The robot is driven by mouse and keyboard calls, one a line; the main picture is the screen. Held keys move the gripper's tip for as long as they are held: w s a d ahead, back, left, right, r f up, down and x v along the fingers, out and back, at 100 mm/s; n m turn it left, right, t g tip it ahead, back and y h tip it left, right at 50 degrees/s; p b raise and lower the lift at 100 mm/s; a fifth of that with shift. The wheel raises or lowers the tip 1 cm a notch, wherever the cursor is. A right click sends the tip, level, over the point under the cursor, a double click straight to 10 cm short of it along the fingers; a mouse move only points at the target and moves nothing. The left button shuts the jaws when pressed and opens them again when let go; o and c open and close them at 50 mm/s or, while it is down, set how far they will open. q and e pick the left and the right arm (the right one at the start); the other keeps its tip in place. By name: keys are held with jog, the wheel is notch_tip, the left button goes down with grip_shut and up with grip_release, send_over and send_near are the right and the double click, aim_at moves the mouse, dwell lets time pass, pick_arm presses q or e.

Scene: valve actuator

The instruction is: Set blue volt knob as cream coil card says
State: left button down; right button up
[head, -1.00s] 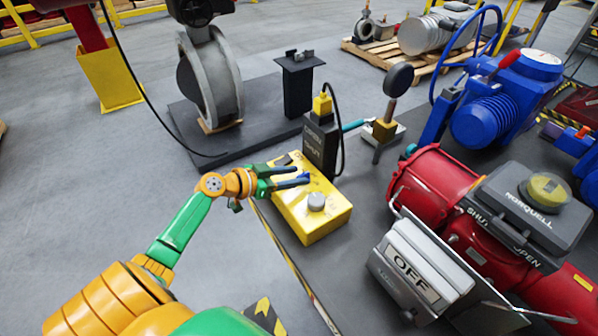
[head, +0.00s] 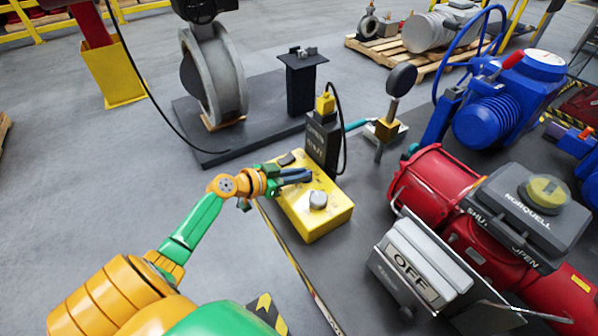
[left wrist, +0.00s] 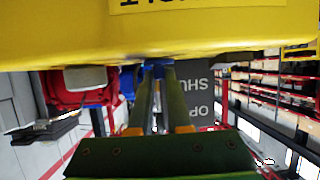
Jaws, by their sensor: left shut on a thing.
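A yellow box (head: 318,226) stands on the floor at the centre of the head view, with a grey round knob on its top. My left gripper (head: 297,176) reaches over the box's top from the left, its fingers close together. In the left wrist view, its fingertips (left wrist: 158,68) are shut on a small blue knob (left wrist: 159,63) just under the yellow box's edge (left wrist: 210,35). The fingers hide most of the blue knob in the head view. I cannot make out a cream coil card. My right gripper is not in view.
A black lettered block (head: 322,146) with a yellow plug and cable stands behind the yellow box. A red actuator (head: 437,190) with an OFF panel (head: 414,276) is at right. A blue actuator (head: 497,115) stands behind it.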

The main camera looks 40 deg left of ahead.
pick_arm(q)
jog(key=n+y+p, duration=0.1)
jog(key=p, duration=0.1)
jog(key=n+y+p, duration=0.1)
jog(key=p, duration=0.1)
jog(key=n+y+p, duration=0.1)
jog(key=p, duration=0.1)
jog(key=shift+d+r+n+t+y, duration=0.3)
jog(key=shift+d+r+t+y, duration=0.1)
jog(key=shift+d+f+n+y+p, duration=0.1)
jog(key=shift+f+n+y+p, duration=0.2)
jog(key=shift+n+y, duration=0.45)
jog(key=shift+d+n+y, duration=0.1)
jog(key=shift+n+y, duration=0.55)
jog(key=shift+y, duration=0.4)
jog(key=shift+g, duration=0.3)
jog(key=c, duration=0.9)
grip_release()
jog(key=shift+o, duration=0.2)
jog(key=shift+s, duration=0.1)
jog(key=shift+v, duration=3.5)
